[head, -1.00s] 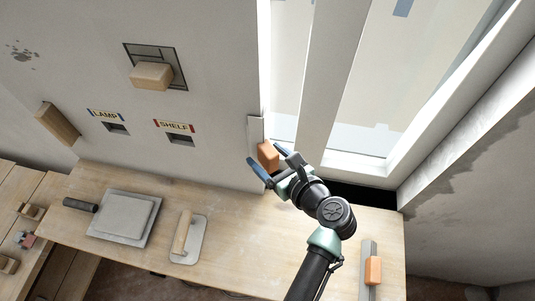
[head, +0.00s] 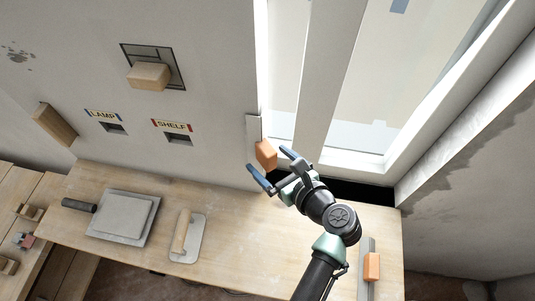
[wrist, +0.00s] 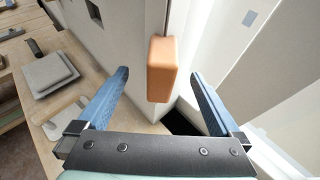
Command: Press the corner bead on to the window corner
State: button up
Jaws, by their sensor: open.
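A pale grey corner bead (head: 253,132) stands upright along the window corner, where the wall meets the window recess. Its orange grip block (head: 265,154) faces me and shows large in the wrist view (wrist: 162,68). The strip looks to be against the corner; any small gap behind it cannot be seen. My gripper (head: 267,159) is open, its blue fingers spread on either side of the orange block. In the wrist view there is space between the block and both fingers. A second strip (head: 364,285) with an orange block (head: 372,267) lies at the bench's right end.
The wooden bench (head: 235,225) lies below, with a hawk-like grey board (head: 107,231) and a trowel (head: 197,241) on its left part. A wooden float (head: 149,76) sits at a wall recess. The window frame (head: 325,75) rises close to my gripper. Mid-bench is clear.

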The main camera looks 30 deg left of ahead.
jog(key=shift+s+d, duration=0.2)
jog(key=shift+d, duration=0.2)
jog(key=s+d, duration=0.3)
jog(key=d, duration=0.2)
jog(key=shift+d, duration=0.25)
dwell(0.4)
dwell(0.5)
